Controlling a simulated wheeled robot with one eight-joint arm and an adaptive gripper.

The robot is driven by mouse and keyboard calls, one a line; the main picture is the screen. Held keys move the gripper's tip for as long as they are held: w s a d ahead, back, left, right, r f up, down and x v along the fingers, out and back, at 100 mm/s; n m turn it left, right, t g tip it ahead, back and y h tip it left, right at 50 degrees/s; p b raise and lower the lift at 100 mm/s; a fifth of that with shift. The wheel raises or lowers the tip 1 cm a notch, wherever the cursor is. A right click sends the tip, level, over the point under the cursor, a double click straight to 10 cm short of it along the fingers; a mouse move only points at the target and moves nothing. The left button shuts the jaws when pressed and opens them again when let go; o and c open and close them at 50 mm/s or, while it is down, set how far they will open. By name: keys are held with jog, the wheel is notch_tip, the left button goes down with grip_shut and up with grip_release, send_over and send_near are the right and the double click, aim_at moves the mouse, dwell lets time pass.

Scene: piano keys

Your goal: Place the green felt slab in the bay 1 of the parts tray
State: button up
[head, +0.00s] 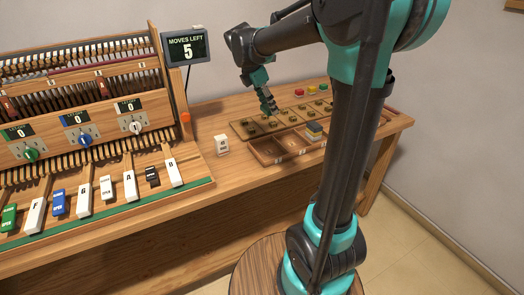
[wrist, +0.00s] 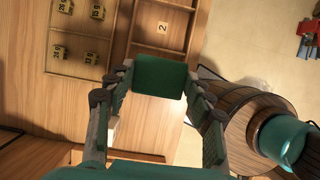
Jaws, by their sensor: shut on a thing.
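My gripper (head: 268,106) hangs over the far side of the bench, above the trays. In the wrist view its fingers (wrist: 158,68) are shut on the green felt slab (wrist: 159,80), gripping it at its two side edges. The slab cannot be clearly made out in the head view. The parts tray (head: 268,158) is a wooden tray with divided bays on the bench. In the wrist view a bay of it labelled 2 (wrist: 162,27) shows just beyond the slab. No label for bay 1 can be read; the slab and gripper cover part of the tray.
A tray of brass weights (head: 240,128) lies behind the parts tray. The keyboard (head: 100,190) and a moves display (head: 187,47) are farther left.

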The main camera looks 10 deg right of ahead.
aim_at(271, 151)
notch_tip(271, 151, down, 18)
dwell(0.5)
jog(key=o, duration=0.8)
jog(key=shift+f, duration=0.1)
jog(key=shift+o, duration=0.2)
